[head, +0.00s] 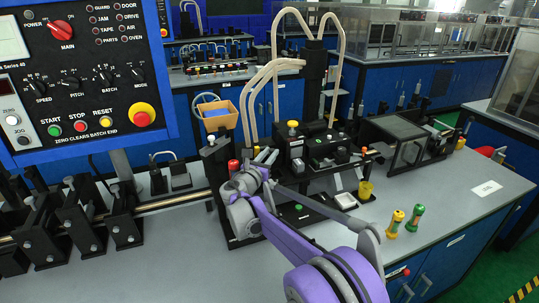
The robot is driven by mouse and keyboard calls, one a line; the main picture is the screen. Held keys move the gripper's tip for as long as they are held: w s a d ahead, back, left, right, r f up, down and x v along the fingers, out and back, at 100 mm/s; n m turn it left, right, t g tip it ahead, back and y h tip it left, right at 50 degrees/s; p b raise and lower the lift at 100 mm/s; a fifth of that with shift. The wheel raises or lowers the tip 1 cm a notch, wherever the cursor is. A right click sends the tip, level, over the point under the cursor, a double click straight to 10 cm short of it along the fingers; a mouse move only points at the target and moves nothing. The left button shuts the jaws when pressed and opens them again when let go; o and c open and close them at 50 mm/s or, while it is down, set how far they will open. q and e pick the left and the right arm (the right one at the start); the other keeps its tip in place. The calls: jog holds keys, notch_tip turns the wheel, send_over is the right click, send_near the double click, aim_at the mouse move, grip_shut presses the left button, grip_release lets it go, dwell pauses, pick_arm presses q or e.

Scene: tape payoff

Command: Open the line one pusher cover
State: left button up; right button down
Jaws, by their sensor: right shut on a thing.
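My right arm comes in from the bottom, and its wrist hides much of the left end of the black machine (322,177) on the bench. My right gripper (266,160) is at that end, low beside the black block with the yellow knob (292,124). It is shut on a part, but the fingers and that part are too small and covered to make out. I cannot tell which part is the line one pusher cover, or whether it is open. A dark boxed guard (393,137) stands at the machine's right. My left gripper is not in view.
A blue control panel (84,75) fills the upper left. A row of black clamps (75,222) stands on the bench below it. Yellow (395,223) and green (414,217) spools stand right of my arm.

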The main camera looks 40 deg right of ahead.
dwell(0.5)
jog(key=shift+s+d, duration=0.25)
jog(key=shift+d, duration=0.4)
jog(key=shift+s+d, duration=0.2)
jog(key=shift+d, duration=0.4)
jog(key=c, duration=0.7)
grip_release()
jog(key=v, duration=1.1)
